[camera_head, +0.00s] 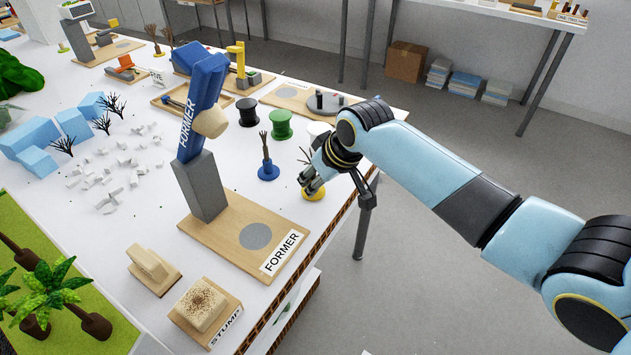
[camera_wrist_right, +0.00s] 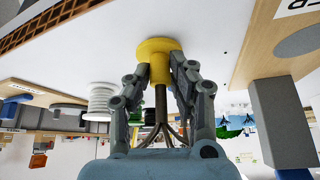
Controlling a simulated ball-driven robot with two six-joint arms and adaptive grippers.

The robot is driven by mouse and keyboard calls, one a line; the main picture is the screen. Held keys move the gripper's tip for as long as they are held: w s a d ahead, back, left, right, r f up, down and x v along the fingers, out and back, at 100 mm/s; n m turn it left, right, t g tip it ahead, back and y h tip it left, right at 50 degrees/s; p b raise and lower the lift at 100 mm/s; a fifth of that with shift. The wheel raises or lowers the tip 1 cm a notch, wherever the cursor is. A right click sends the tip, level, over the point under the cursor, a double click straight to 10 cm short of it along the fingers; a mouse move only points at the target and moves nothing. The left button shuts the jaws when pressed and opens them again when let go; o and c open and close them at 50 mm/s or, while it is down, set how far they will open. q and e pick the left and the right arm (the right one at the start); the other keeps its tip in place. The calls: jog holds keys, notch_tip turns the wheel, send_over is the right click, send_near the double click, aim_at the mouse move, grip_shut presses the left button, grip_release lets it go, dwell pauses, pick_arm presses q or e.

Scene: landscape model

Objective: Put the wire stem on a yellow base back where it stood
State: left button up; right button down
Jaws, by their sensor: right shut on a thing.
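The wire stem on a yellow base (camera_head: 314,195) is at the table's right edge in the head view, mostly behind my right gripper (camera_head: 312,184). In the right wrist view, which is upside down, the yellow base (camera_wrist_right: 158,46) has a round disc and a narrower collar. My right gripper (camera_wrist_right: 172,82) is shut on the collar, one finger on each side. The dark wire stem (camera_wrist_right: 162,105) runs from the collar and splays into branches between the fingers. The disc is at or very near the white table top; I cannot tell if it touches. My left gripper is not in view.
A similar stem on a blue base (camera_head: 268,172) stands to the left. Green (camera_head: 281,125) and black (camera_head: 247,112) spools are behind. The wooden FORMER board (camera_head: 215,235) with its grey-and-blue post is in front left. Bare white table (camera_head: 290,205) lies around the yellow base.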

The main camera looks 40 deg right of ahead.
jog(key=shift+f, duration=0.15)
jog(key=c, duration=1.2)
grip_release()
jog(key=shift+o, duration=0.2)
jog(key=p+v, duration=0.2)
jog(key=v, duration=1)
